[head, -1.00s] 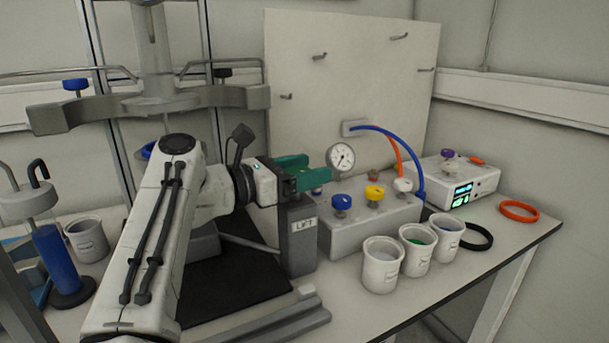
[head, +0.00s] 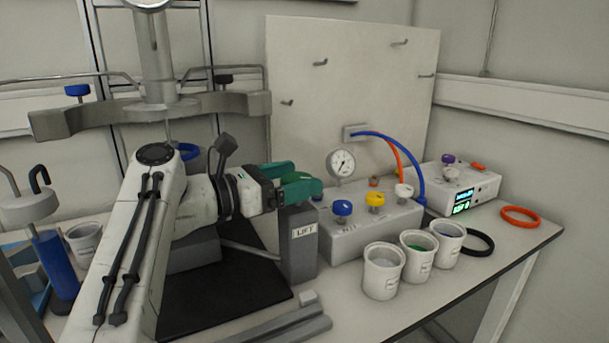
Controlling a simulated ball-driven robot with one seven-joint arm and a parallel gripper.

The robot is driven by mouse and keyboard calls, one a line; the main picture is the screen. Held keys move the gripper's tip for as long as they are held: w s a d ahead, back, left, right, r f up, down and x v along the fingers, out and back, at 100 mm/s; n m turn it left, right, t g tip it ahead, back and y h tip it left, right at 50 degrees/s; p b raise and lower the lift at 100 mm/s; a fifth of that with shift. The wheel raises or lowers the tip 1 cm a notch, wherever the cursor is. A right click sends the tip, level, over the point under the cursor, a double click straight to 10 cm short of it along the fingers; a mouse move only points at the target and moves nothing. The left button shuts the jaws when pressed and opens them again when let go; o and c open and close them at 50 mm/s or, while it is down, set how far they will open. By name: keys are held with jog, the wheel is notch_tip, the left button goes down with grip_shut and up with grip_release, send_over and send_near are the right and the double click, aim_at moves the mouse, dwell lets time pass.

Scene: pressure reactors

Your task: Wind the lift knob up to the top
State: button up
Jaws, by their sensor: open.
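The grey lift post (head: 299,250) with a LIFT label stands at the middle of the bench. A green knob (head: 287,177) shows in part at its top, between the jaws. My gripper (head: 305,186) has teal fingers and is open, with one finger on the near side of the knob and one behind it. I cannot tell whether the fingers touch the knob. The grey lift frame (head: 155,112) with its wide arms and central column stands behind my arm.
A valve box (head: 372,226) with blue, yellow and white knobs and a gauge (head: 341,163) stands just right of the post. Several white beakers (head: 383,272) stand in front of it. Grey bars (head: 285,326) lie at the front. A black mat (head: 225,295) lies left of the post.

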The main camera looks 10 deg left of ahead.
aim_at(282, 181)
jog(key=v, duration=0.8)
